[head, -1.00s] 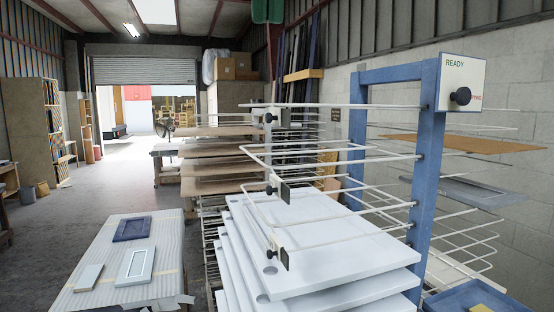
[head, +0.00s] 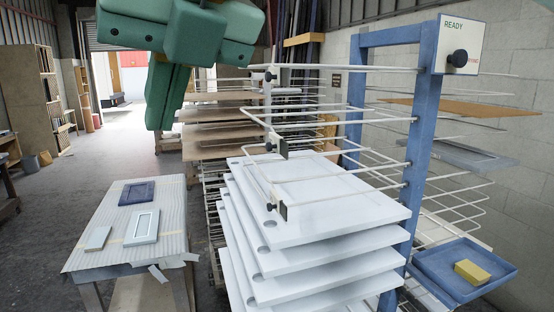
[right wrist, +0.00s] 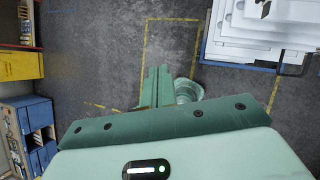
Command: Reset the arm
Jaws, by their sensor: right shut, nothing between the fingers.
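My right arm hangs into the top of the head view as green blocks. My right gripper (head: 167,122) points down from it, shut and empty, in front of the doorway and the far racks. In the right wrist view, the shut fingers (right wrist: 155,88) show over bare grey floor, touching nothing. My left gripper is not in view.
A blue-framed drying rack (head: 423,140) with white wire shelves stands at right, with a READY sign (head: 458,45). White panels (head: 330,205) are stacked in front. A blue tray (head: 430,262) holds a yellow block (head: 472,271). A low table (head: 175,215) stands at left.

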